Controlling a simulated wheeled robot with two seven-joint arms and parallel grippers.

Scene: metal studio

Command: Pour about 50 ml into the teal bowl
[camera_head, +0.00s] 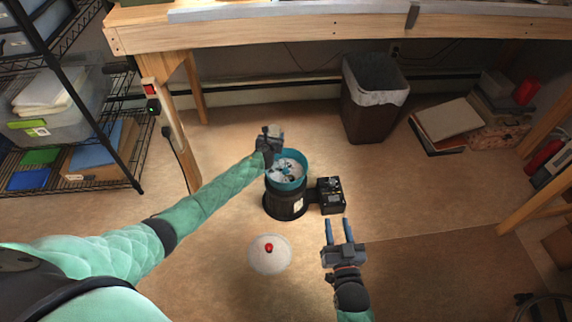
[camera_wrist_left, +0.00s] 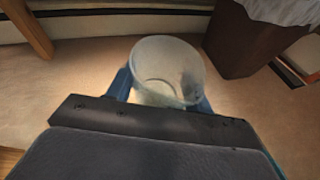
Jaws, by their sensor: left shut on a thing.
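A teal bowl (camera_head: 302,181) sits in a black round stand in the middle of the floor area, with a pale, speckled interior. My left gripper (camera_head: 271,133) is at the bowl's far left edge. In the left wrist view, the left gripper (camera_wrist_left: 160,92) is shut on a clear cup (camera_wrist_left: 168,62), its blue fingers on either side. I cannot tell how much is in the cup or its exact tilt. In the head view the cup is not clearly visible. My right gripper (camera_head: 340,232) is open and empty, right of and nearer than the bowl.
A black control box (camera_head: 331,195) adjoins the stand (camera_head: 284,205) on its right. A clear round lid with a red knob (camera_head: 268,258) lies on the floor in front. A brown bin (camera_head: 372,110) stands behind right, and a wooden bench (camera_head: 250,38) spans the back.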

